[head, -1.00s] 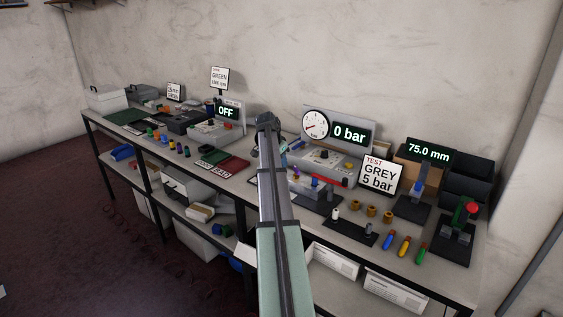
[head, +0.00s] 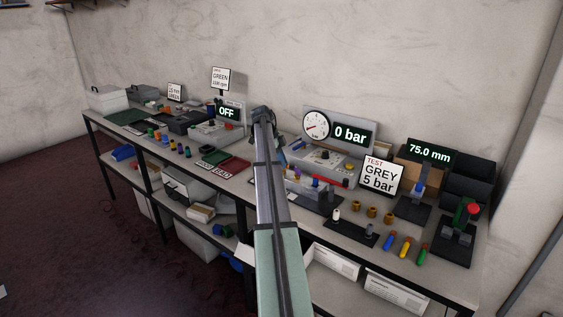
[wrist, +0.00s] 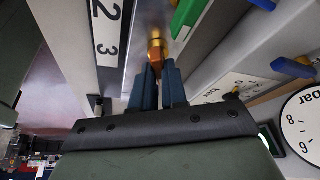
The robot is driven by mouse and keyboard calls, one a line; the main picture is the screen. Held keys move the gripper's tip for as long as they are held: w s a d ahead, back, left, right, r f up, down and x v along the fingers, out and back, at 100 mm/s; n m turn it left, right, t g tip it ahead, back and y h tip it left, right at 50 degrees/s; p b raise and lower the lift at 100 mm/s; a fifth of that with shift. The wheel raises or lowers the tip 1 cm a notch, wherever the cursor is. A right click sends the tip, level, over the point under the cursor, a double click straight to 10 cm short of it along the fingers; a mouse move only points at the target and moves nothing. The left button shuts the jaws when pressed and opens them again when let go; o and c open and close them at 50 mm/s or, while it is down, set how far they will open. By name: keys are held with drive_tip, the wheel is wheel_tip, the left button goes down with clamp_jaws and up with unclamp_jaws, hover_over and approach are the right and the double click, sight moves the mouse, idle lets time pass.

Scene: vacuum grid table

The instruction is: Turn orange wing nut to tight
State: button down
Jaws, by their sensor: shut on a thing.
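The orange wing nut (wrist: 157,52) is in the upper middle of the wrist view, against a bare metal strip beside a white label with the digits 2 and 3. My gripper (wrist: 158,78) has its blue fingers close together on the lower part of the nut. The fingers hide part of it. I cannot tell from this view how far the nut is turned.
In the wrist view a green block (wrist: 188,16) lies close right of the nut, and a dial gauge (wrist: 303,122) stands at the right.

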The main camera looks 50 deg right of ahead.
drive_tip(key=m+y, duration=0.1)
drive_tip(key=m, duration=0.1)
drive_tip(key=m+y, duration=0.1)
drive_tip(key=m, duration=0.2)
drive_tip(key=shift+w+d, duration=0.1)
drive_tip(key=shift+d, duration=0.05)
drive_tip(key=shift+m, duration=0.4)
drive_tip(key=c, duration=1.2)
unclamp_jaws()
drive_tip(key=shift+o, duration=0.2)
drive_tip(key=shift+r, duration=0.1)
